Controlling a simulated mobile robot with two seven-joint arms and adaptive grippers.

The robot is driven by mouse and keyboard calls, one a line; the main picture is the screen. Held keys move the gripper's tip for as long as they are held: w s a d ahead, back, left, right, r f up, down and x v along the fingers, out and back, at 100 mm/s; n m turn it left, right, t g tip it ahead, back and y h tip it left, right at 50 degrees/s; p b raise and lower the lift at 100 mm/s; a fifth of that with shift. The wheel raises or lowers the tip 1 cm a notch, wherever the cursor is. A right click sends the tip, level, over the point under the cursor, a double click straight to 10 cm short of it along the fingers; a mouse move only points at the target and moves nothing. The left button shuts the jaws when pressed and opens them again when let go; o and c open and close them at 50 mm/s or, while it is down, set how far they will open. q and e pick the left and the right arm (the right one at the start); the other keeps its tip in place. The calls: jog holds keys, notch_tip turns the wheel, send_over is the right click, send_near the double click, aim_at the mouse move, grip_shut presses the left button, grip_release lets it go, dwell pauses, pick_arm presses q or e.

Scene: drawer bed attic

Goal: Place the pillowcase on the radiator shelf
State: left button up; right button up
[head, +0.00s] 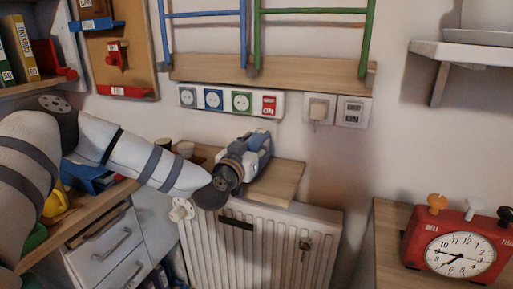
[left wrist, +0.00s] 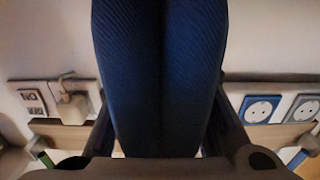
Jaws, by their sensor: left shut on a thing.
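The radiator shelf (head: 283,184) is a wooden board on top of the white ribbed radiator (head: 265,255) against the wall. My left gripper (head: 262,142) is over the shelf, near its back at the wall. In the left wrist view a dark blue, finely ribbed cloth, the pillowcase (left wrist: 160,80), fills the middle between the fingers. My left gripper is shut on it. In the head view the gripper mostly hides the cloth, and I cannot tell whether it touches the shelf. My right gripper is not in view.
A socket strip (head: 228,102) runs along the wall above the shelf, with a plugged-in adapter (head: 319,109) to its right. A red clock (head: 458,243) stands on a wooden surface at right. A desk with drawers (head: 105,245) is at left. The shelf's front right part is bare.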

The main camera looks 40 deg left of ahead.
pick_arm(q)
jog(key=o, duration=1.2)
jog(key=shift+o, duration=0.2)
